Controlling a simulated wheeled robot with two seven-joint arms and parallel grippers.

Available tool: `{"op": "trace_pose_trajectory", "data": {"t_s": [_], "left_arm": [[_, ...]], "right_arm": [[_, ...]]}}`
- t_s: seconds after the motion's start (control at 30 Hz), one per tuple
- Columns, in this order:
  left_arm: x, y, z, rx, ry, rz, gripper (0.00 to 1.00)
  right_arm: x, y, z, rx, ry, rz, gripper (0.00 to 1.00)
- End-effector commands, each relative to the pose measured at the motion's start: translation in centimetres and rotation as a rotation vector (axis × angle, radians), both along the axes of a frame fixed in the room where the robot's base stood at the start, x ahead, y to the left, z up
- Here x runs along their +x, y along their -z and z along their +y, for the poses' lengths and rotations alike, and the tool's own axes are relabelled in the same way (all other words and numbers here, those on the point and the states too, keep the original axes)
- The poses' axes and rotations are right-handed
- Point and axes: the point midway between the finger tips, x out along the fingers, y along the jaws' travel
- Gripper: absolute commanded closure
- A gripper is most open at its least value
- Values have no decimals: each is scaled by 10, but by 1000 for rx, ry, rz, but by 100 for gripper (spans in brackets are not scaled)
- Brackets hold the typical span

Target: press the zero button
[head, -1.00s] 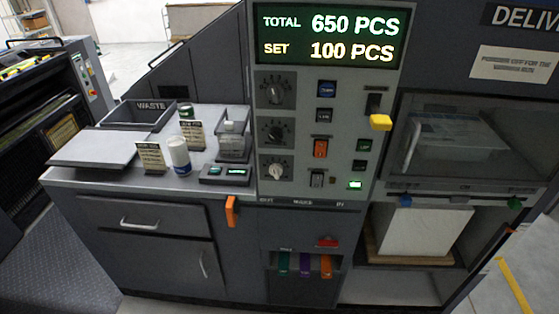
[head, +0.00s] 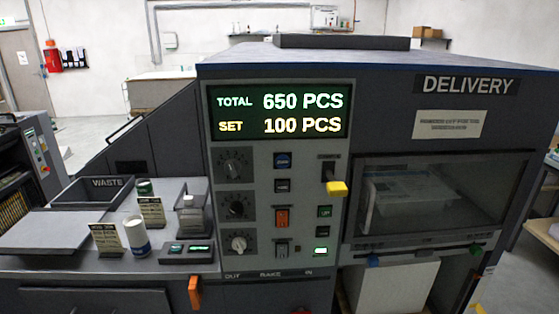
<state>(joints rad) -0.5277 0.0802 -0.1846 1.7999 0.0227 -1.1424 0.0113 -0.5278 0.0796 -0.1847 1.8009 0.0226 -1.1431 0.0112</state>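A grey control panel (head: 262,251) faces me under a display (head: 278,112) reading TOTAL 650 PCS and SET 100 PCS. A low dark unit (head: 187,253) with green-lit parts sits on the counter left of the panel. Neither of my grippers is in view.
A yellow-ended lever (head: 337,188) sticks out at the panel's right. Three dials (head: 236,206) line its left side. The counter holds a WASTE bin (head: 93,193), a flat grey plate (head: 43,231), a white cylinder (head: 136,236), a bottle and small signs. An orange handle (head: 195,292) hangs below.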

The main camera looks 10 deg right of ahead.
Motion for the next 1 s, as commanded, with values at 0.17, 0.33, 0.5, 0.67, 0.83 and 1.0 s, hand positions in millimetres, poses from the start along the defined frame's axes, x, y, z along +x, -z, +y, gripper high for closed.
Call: {"op": "trace_pose_trajectory", "data": {"t_s": [0.17, 0.33, 0.5, 0.67, 0.83, 1.0], "left_arm": [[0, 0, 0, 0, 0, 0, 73], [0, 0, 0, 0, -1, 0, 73], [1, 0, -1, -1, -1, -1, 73], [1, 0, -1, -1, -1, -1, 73], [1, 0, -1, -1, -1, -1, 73], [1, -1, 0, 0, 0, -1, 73]], "right_arm": [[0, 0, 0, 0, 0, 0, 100], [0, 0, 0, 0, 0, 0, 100], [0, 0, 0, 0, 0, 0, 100], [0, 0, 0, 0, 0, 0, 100], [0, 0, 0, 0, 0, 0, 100], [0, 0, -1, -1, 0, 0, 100]]}}
